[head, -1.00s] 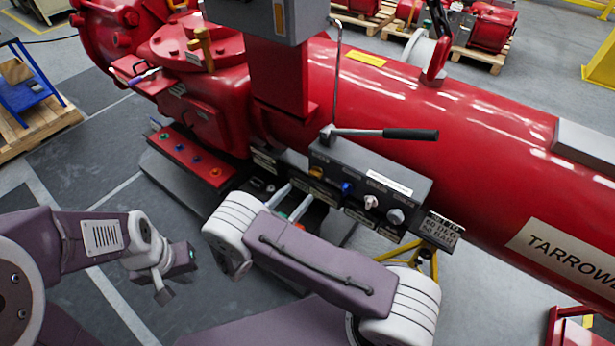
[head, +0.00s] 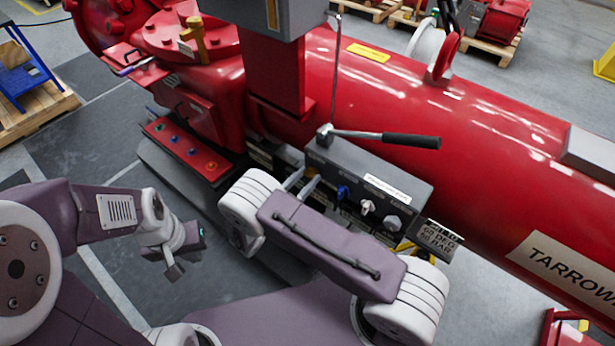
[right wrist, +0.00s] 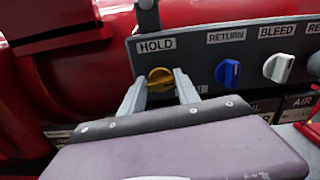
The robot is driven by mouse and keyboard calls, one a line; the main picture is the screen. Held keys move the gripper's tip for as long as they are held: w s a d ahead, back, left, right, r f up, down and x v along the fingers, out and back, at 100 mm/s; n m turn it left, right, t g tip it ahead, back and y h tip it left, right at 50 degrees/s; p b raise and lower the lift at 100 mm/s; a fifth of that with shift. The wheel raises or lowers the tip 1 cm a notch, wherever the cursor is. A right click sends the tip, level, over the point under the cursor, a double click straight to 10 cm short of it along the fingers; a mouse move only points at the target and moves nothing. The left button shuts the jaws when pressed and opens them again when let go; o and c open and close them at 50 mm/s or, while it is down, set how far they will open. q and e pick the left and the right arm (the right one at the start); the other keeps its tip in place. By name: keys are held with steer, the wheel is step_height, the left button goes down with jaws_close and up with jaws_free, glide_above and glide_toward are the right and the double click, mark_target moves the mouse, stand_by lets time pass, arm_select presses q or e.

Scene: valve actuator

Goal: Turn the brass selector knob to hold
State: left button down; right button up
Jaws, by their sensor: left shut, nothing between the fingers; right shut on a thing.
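The brass selector knob (right wrist: 160,79) is on the grey valve panel, below the HOLD label (right wrist: 156,45), in the right wrist view. The fingers of my right gripper (right wrist: 158,86) are shut on it, one on each side. The knob's lower part and some lettering beside it are partly hidden, and I cannot tell its exact pointing. In the head view my right gripper (head: 303,183) reaches the panel's left end, and the brass knob is hidden there. My left gripper (head: 174,270) is shut and empty, over the floor at the left, apart from the machine.
A blue knob (right wrist: 228,72) and a white knob (right wrist: 278,67) sit right of the brass one. A black-handled lever (head: 410,141) stands above the panel (head: 415,187). A red button box (head: 185,150) is to the left. The floor around my left gripper is clear.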

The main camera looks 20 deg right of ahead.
steer(key=shift+d, duration=0.1)
jaws_close()
steer(key=shift+n, duration=0.4)
steer(key=n, duration=0.2)
steer(key=shift+n, duration=0.4)
steer(key=n, duration=0.4)
steer(key=shift+w+f+n, duration=0.1)
steer(key=shift+w+n, duration=0.05)
steer(key=shift+n, duration=0.15)
steer(key=n, duration=0.4)
steer(key=shift+f+n, duration=0.1)
steer(key=shift+n, duration=2)
steer(key=shift+w, duration=0.1)
